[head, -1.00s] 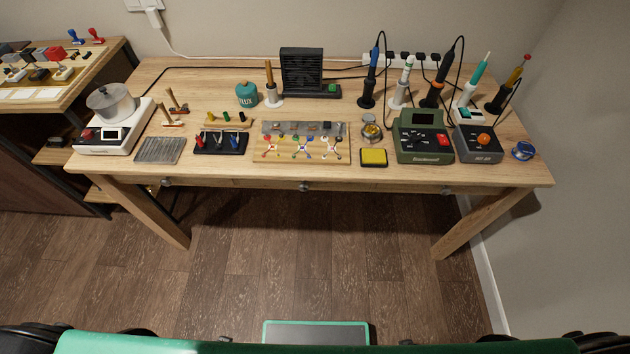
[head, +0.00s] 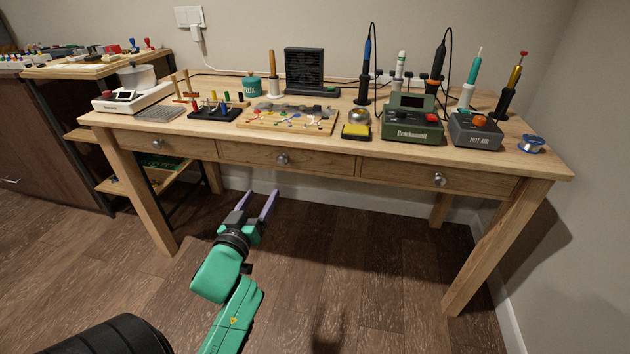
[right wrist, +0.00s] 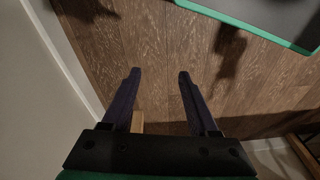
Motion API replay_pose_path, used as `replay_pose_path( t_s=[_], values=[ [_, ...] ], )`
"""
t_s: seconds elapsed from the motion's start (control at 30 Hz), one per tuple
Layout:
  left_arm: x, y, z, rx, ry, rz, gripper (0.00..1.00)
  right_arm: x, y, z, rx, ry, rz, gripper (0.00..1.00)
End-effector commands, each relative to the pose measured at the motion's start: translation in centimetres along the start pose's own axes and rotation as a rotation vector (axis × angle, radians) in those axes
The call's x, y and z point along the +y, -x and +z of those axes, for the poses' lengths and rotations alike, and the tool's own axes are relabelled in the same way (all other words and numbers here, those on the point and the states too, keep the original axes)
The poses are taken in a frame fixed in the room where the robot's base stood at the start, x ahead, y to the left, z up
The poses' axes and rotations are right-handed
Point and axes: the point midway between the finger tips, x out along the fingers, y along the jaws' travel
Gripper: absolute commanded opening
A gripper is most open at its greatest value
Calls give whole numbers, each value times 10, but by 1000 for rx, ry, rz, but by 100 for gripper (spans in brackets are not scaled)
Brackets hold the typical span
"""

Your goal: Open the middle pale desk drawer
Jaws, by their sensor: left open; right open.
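The pale wooden desk (head: 345,206) has a row of three drawers under its top. The middle drawer (head: 315,164) is shut, with a round metal knob (head: 283,159) near its centre. My left gripper (head: 261,204) is in front of the desk, lower than the middle drawer and a little left of its knob. Its two purple fingers are apart, with nothing between them, and do not touch the knob. My right gripper (right wrist: 158,78) shows in the right wrist view, open and empty above the floor. It does not show in the head view.
The left drawer (head: 160,143) and right drawer (head: 436,179) are shut. Tools, a green soldering station (head: 412,125) and a grey hot air unit (head: 475,132) stand on top. A shelf (head: 125,185) stands at left. The floor before the desk is clear.

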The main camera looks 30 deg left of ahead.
Motion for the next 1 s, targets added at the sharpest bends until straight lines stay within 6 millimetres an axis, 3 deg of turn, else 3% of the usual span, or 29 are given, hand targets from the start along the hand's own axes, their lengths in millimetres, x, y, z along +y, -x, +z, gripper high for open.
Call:
replay_pose_path(
  t_s=[0.17, 0.5, 0.67, 0.9, 0.93, 1.0],
  values=[
    [1, -34, 0, 3, -2, 3, 72, -1, 8, -1, 4, 2, -3, 60],
    [0, -121, 1, 1, -1, 1, 72, -6, 44, -1, 17, 13, -16, 60],
    [1, -140, 2, -2, 0, 1, 72, -7, 56, 1, 17, 17, -19, 60],
    [1, -142, 1, -3, 0, 1, 72, -7, 59, 1, 18, 18, -19, 60],
    [1, -142, 1, -3, 0, 1, 68, -7, 59, 1, 18, 18, -19, 60],
    [1, -142, 1, -3, 0, 1, 41, -7, 59, 1, 18, 17, -19, 60]
  ],
)
